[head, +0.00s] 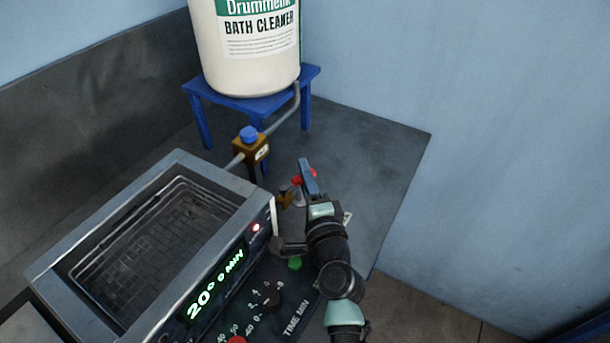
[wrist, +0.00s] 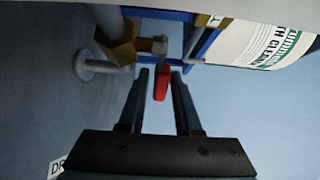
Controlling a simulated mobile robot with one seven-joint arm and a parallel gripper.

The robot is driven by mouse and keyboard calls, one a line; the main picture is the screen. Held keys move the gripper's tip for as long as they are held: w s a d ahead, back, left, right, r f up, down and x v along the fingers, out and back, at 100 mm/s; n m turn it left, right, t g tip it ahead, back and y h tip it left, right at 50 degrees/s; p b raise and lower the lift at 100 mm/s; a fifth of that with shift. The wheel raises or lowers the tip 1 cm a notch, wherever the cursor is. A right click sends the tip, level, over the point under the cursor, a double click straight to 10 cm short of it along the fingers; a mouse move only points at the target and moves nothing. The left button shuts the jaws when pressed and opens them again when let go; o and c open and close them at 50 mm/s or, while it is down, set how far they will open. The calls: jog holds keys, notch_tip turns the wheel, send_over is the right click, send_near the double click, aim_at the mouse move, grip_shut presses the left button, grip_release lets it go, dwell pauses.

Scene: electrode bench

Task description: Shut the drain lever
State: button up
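The drain lever is a small red handle (head: 297,181) on a brass valve (head: 285,199) beside the right end of the bath. In the wrist view the red lever (wrist: 163,83) points toward me from the brass valve body (wrist: 122,52). My gripper (head: 306,175) is at the lever, and its fingers partly hide it in the head view. In the wrist view the gripper (wrist: 160,76) is open, with one finger on each side of the lever's end. A gap shows on the left side; contact on the right is unclear.
The ultrasonic bath (head: 105,221) with a mesh basket stands at left. A brown valve block with a blue knob (head: 249,134) sits on the pipe behind. A blue stand (head: 312,77) carries a cleaner drum (head: 245,60). The bench (head: 375,150) is clear at right.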

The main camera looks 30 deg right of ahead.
jog(key=b+v, duration=0.1)
jog(key=v, duration=1)
jog(key=shift+s+f+b, duration=0.15)
jog(key=shift+s+b, duration=0.15)
jog(key=shift+s, duration=0.05)
jog(key=shift+s+a, duration=0.2)
jog(key=shift+s, duration=0.4)
